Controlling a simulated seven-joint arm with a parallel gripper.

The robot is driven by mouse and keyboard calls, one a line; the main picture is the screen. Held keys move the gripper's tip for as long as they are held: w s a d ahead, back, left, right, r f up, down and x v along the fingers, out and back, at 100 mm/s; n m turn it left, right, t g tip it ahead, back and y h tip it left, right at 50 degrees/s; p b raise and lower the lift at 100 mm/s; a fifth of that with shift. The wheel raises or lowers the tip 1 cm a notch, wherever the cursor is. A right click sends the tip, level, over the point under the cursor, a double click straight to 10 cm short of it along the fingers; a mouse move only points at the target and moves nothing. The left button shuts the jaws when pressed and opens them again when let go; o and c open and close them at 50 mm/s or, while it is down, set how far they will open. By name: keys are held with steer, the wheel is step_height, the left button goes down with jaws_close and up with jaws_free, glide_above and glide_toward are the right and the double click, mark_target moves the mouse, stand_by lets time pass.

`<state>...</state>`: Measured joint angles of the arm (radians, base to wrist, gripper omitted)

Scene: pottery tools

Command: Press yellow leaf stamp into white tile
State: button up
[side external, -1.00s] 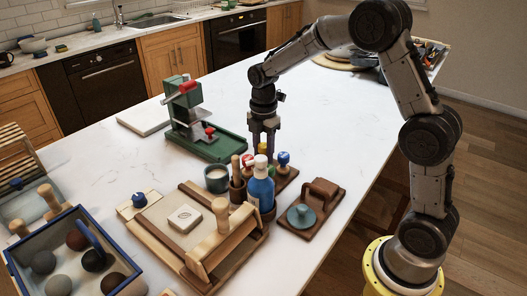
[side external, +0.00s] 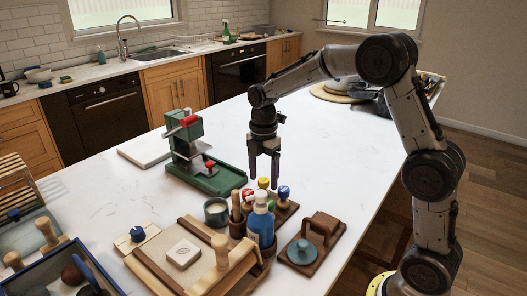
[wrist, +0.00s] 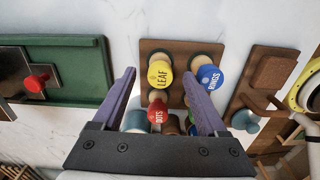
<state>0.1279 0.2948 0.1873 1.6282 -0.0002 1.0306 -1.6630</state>
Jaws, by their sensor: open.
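The yellow stamp lettered LEAF (wrist: 160,74) stands upright in a brown wooden rack (wrist: 211,50), beside the blue RINGS stamp and red DOTS stamp. It also shows in the side view (side external: 263,183). My gripper (side external: 263,182) points down above the rack, its two purple fingers apart and empty. In the wrist view my gripper (wrist: 160,75) has the yellow knob between its fingertips in the picture; whether the fingers reach down beside it is unclear. The square white tile (side external: 183,254) lies flat on a beige board at the front left, with a faint mark in its middle.
A blue glaze bottle (side external: 261,224) and tool pot stand close in front of the rack. A green press (side external: 205,170) stands to the left. A brown block with a round teal piece (side external: 302,252) lies to the right.

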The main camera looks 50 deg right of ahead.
steer(key=s+a+r+t, duration=0.1)
steer(key=s+r, duration=0.2)
steer(key=r, duration=0.5)
steer(key=s+a+r+t, duration=0.1)
steer(key=s+r, duration=0.2)
steer(key=r, duration=0.6)
steer(key=s+a+r+m+t, duration=0.1)
steer(key=s+a+m, duration=0.15)
steer(key=s, duration=0.65)
steer(key=s+a+f+m+t, duration=0.1)
steer(key=s+f+m+t, duration=0.1)
steer(key=s+f+m, duration=0.7)
steer(key=s+m, duration=0.2)
steer(key=m, duration=0.4)
steer(key=shift+t, duration=0.3)
